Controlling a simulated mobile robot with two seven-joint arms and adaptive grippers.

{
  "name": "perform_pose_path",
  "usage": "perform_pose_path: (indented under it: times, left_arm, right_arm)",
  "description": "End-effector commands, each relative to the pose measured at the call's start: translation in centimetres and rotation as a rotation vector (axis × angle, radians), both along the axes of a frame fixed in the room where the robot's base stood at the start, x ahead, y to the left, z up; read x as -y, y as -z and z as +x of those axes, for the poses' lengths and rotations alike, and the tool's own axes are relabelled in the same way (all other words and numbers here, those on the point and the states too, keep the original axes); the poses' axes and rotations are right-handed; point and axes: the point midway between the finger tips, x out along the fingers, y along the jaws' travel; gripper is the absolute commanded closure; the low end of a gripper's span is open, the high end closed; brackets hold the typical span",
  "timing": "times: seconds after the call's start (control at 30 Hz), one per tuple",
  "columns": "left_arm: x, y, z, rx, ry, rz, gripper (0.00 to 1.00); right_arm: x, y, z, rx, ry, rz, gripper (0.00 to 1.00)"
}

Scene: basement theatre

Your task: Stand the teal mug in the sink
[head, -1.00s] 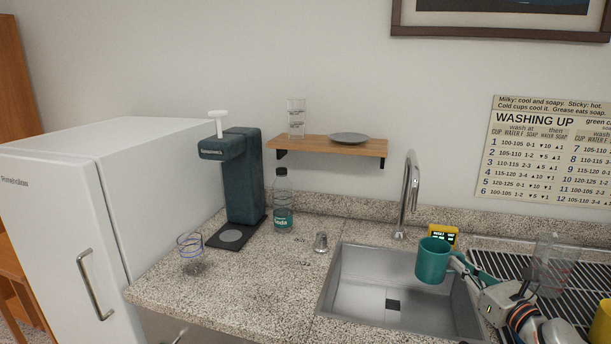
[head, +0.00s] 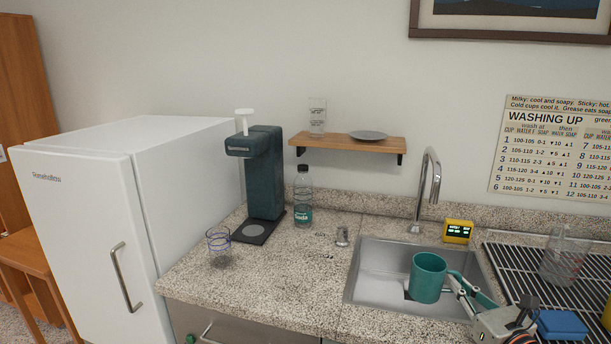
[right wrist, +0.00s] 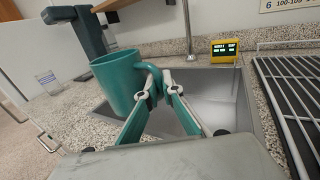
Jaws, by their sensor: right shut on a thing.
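The teal mug (head: 428,279) is roughly upright with its opening up, over the right part of the steel sink (head: 381,262). My right gripper (head: 455,284) is shut on the mug's handle, coming in from the lower right. In the right wrist view the fingers (right wrist: 161,84) close on the handle of the mug (right wrist: 118,82), and the basin (right wrist: 205,95) shows behind them. I cannot tell how far the mug's base is from the basin floor. The drain is mostly hidden behind the mug. I do not make out my left gripper.
The faucet (head: 428,190) rises behind the sink, with a yellow timer (head: 457,231) beside it. A rack (head: 515,268) with a clear glass (head: 562,262) and a blue sponge (head: 562,325) lies right.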

Motion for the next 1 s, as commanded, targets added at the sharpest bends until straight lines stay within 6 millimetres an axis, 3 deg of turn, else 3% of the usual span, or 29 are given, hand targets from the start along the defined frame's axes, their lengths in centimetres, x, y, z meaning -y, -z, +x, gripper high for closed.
perform_pose_path:
  times: [0.3, 0.5, 0.6, 1.0]
  left_arm:
    - [0.2, -0.2, 0.2, 0.004, -0.002, -0.005, 0.60]
    - [0.2, -0.2, 0.2, 0.004, -0.001, -0.004, 0.60]
    - [0.2, -0.2, 0.2, 0.004, -0.001, -0.004, 0.60]
    - [0.1, -0.2, 0.2, 0.005, -0.001, -0.003, 0.60]
  right_arm:
    - [-7.7, 1.5, -11.7, -0.007, 0.126, 0.016, 1.00]
    - [-10.5, 2.0, -16.4, -0.003, 0.183, 0.008, 1.00]
    - [-11.0, 2.0, -17.2, 0.000, 0.197, 0.005, 1.00]
    - [-11.0, 2.0, -17.0, 0.003, 0.193, 0.002, 1.00]
